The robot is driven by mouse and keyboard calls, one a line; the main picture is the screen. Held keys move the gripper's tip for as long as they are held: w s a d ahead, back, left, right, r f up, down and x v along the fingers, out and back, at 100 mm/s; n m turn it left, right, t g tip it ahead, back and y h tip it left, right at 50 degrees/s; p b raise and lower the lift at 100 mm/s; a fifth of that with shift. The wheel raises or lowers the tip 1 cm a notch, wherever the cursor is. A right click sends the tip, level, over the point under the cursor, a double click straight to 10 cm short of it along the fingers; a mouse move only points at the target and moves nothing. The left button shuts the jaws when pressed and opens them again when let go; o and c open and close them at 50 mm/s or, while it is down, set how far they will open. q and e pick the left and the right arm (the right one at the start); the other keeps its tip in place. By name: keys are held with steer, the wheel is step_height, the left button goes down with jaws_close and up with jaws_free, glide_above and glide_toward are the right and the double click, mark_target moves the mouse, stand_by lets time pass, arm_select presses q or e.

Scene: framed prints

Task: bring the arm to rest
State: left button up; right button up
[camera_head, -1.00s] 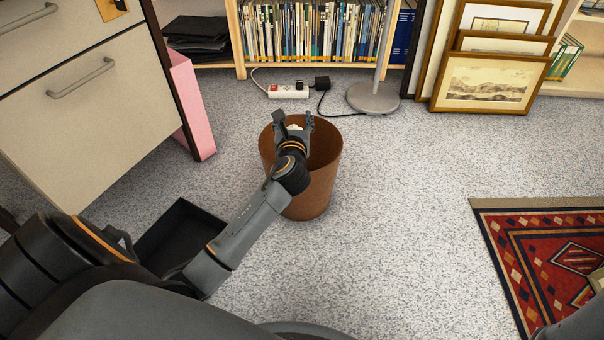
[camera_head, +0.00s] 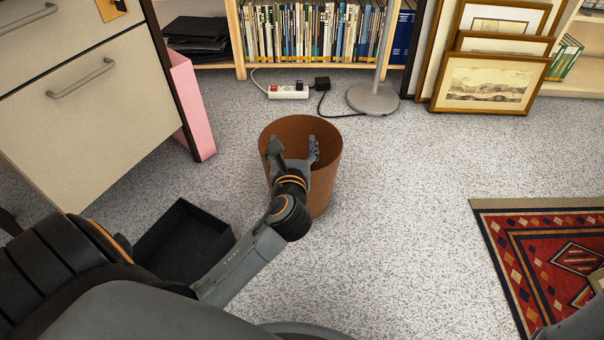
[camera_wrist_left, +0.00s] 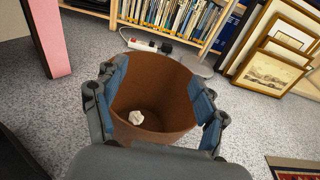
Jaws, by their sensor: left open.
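My left gripper (camera_head: 292,147) is open and empty, with its fingertips over the near part of a brown waste bin (camera_head: 322,185) in the head view. In the left wrist view, the two blue-padded fingers (camera_wrist_left: 155,98) stand wide apart in front of the bin (camera_wrist_left: 155,72). A small crumpled white thing (camera_wrist_left: 136,117) lies at the bottom of the bin. My left arm reaches in from the lower left. The right gripper does not show; only a bit of dark grey surface is at the lower right edge.
A black open box (camera_head: 185,243) lies on the floor beside my left arm. A drawer cabinet (camera_head: 85,100) and a pink panel (camera_head: 192,110) stand left. A power strip (camera_head: 288,92), lamp base (camera_head: 373,98) and framed prints (camera_head: 490,83) are behind.

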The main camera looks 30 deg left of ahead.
arm_select(q)
steer(key=shift+s+d+r, duration=0.1)
steer(key=shift+s+d, duration=0.25)
steer(key=shift+s, duration=0.2)
